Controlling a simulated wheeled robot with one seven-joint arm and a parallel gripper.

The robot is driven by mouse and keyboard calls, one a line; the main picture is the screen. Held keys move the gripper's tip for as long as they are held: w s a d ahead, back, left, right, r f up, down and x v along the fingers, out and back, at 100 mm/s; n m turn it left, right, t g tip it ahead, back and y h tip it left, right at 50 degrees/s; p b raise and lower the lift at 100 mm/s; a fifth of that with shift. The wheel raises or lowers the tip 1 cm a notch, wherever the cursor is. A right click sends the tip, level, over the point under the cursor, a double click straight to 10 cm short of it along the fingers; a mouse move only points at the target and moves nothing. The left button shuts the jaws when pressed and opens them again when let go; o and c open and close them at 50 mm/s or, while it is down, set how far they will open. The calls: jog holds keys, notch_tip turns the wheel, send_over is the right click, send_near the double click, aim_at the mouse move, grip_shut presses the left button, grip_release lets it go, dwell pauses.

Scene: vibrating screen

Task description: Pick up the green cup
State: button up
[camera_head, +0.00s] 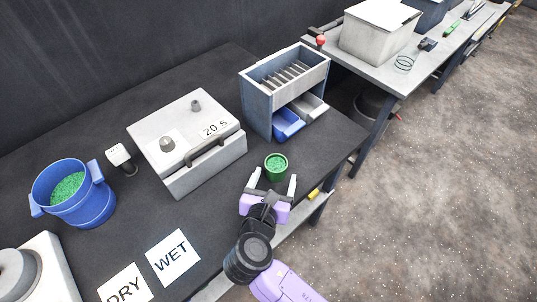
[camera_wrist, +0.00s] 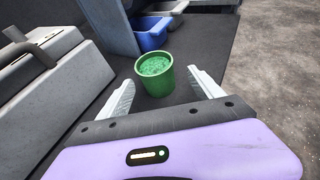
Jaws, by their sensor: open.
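The green cup (camera_head: 276,167) stands upright on the dark table, holding green granules. It also shows in the wrist view (camera_wrist: 155,80), just ahead of the fingertips and between their lines. My gripper (camera_head: 272,183) is open and empty, its two pale fingers pointing at the cup from the table's front side. In the wrist view my gripper's fingers (camera_wrist: 160,85) spread to the left and right of the cup. A gap shows between each finger and the cup wall.
A grey box labelled 20 S (camera_head: 190,150) stands left of the cup. A slotted unit (camera_head: 257,100) with blue and grey trays stands behind it. A blue bucket (camera_head: 85,209) of green granules and WET (camera_head: 173,257) and DRY cards are left. The table's right edge is near.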

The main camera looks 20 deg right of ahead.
aim_at(278, 161)
jog(key=shift+w+d+f, duration=0.1)
jog(key=shift+w+d, duration=0.2)
jog(key=shift+w, duration=0.25)
jog(key=shift+p+x, duration=0.45)
jog(key=shift+x, duration=3.05)
jog(key=shift+w+a+f, duration=0.1)
jog(key=shift+a, duration=0.05)
jog(key=c, duration=1.5)
